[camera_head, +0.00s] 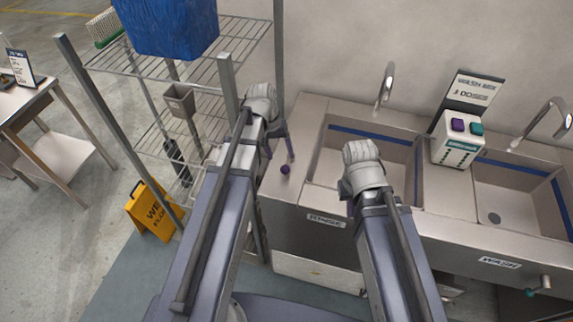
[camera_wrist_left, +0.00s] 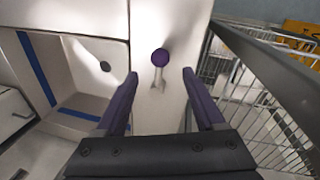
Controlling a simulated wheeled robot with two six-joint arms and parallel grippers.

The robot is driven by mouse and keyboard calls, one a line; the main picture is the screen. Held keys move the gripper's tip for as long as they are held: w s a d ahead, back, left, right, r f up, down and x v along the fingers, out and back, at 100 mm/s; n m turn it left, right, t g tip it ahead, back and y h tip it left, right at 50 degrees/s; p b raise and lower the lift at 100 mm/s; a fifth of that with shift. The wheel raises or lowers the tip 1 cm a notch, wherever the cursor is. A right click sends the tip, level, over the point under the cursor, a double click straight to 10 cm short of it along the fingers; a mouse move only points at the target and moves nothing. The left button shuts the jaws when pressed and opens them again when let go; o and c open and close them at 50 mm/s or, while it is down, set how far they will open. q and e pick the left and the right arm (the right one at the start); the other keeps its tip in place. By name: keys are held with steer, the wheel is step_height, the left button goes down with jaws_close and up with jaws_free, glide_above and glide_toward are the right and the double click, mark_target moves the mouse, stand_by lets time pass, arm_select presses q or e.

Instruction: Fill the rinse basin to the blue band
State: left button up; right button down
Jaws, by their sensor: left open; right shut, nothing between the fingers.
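The rinse basin (camera_head: 330,165) is the left sink, with a "RINSE" label on its front and a blue band (camera_head: 370,137) around its inner wall. In the left wrist view its blue band (camera_wrist_left: 36,70) and dark drain (camera_wrist_left: 105,66) show; I see no water there. A curved tap (camera_head: 385,85) stands behind it. A purple knob (camera_head: 285,169) on a pale lever (camera_wrist_left: 157,85) sits on the counter left of the basin. My left gripper (camera_head: 280,153) is open above the lever, its fingers either side, apart from it. My right gripper (camera_head: 350,207) is shut and empty over the basin's front, partly hidden.
The wash basin (camera_head: 505,195) is at the right with its own tap (camera_head: 548,115). A dispenser (camera_head: 458,138) with purple and teal buttons stands between the sinks. A wire rack (camera_head: 200,70) with a blue bin (camera_head: 170,25) stands close left, near a yellow wet-floor sign (camera_head: 152,212).

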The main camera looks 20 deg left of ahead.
mark_target(284, 167)
arm_select(q)
steer(key=f+b, duration=0.3)
steer(key=d+f+b, duration=0.1)
steer(key=f+b, duration=0.3)
steer(key=shift+w+d+f, duration=0.15)
steer(key=shift+d, duration=0.05)
steer(key=shift+c, duration=0.2)
jaws_close()
stand_by(1.2)
